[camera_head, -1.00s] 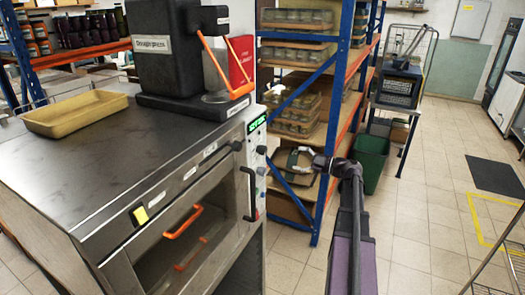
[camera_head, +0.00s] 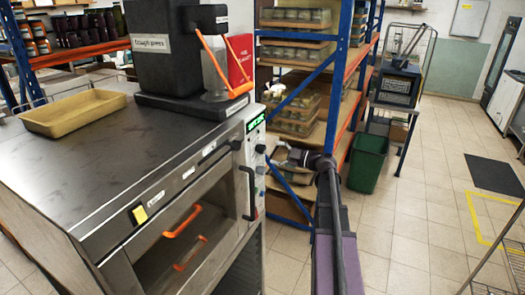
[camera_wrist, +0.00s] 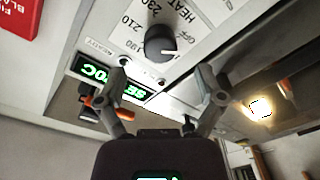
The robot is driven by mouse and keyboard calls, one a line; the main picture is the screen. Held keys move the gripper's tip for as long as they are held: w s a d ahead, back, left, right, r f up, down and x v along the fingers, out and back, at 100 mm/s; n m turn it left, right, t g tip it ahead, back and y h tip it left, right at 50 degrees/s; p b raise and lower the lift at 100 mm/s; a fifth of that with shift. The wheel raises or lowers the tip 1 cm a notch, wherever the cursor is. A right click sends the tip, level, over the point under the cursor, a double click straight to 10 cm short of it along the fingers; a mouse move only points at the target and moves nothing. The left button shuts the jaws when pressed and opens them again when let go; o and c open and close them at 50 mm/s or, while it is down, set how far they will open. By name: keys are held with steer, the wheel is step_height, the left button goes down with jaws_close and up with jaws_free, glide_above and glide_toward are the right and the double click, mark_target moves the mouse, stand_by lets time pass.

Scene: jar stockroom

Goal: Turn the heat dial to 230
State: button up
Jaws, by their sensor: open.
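The heat dial (camera_wrist: 160,42) is a round black knob on the oven's pale control panel, at the top middle of the wrist view. The marks 190, 210, 230, OFF and the word HEAT are around it. A white pointer line on the knob points to the right in the picture, on the OFF side and away from 230. My gripper (camera_wrist: 163,88) is open, its two fingers apart and empty, with the dial between and beyond the tips. In the head view my gripper (camera_head: 284,156) is close to the oven's control panel (camera_head: 256,160).
A green-lit display (camera_wrist: 110,80) sits beside the dial. The steel oven (camera_head: 110,150) carries a yellow tray (camera_head: 72,112) and a black press (camera_head: 165,50). A blue and orange rack (camera_head: 335,80) with jars stands close behind my arm. Open floor lies at right.

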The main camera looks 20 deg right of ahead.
mark_target(265, 150)
steer(key=shift+x, duration=2.75)
steer(key=c, duration=1.1)
